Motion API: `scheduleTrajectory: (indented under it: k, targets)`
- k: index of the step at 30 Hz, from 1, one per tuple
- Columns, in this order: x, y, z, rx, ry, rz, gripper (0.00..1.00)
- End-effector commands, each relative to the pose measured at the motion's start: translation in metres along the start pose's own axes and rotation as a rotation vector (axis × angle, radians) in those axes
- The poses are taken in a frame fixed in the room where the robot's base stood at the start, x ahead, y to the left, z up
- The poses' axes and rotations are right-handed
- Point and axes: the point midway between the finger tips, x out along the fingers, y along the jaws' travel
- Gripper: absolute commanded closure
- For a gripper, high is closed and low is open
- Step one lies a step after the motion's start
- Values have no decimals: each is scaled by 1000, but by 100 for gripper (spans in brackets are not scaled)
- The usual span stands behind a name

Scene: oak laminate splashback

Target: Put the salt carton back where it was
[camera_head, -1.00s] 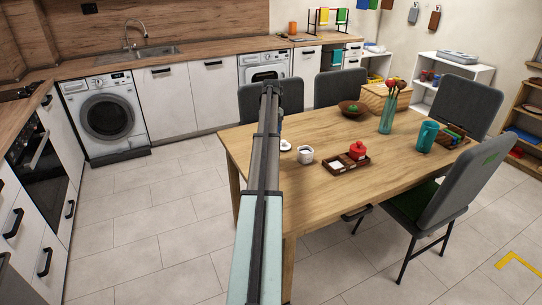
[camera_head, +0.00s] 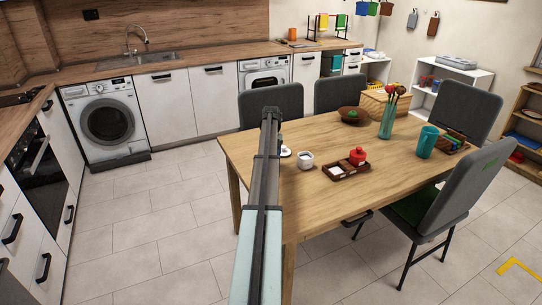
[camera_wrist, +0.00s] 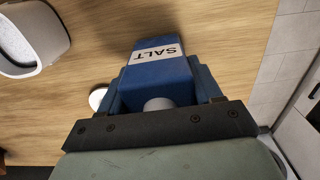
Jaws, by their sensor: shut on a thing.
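The salt carton (camera_wrist: 158,62) is blue with a white band reading SALT. In the wrist view it sits between the two fingers of my gripper (camera_wrist: 160,88), which is shut on it. The wooden table top (camera_wrist: 95,55) shows behind the carton; I cannot tell whether the carton touches it.
A white cup (camera_head: 305,160) stands close to the right of my arm. Grey chairs surround the table.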

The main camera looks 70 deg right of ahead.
Motion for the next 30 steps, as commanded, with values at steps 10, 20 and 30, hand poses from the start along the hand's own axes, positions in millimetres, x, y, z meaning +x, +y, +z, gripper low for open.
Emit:
scheduleTrajectory:
  k: [10,20,30]
  targets:
    - [3,0,0,0,0,0,22]
    - [3,0,0,0,0,0,11]
    - [-31,0,0,0,2,1,11]
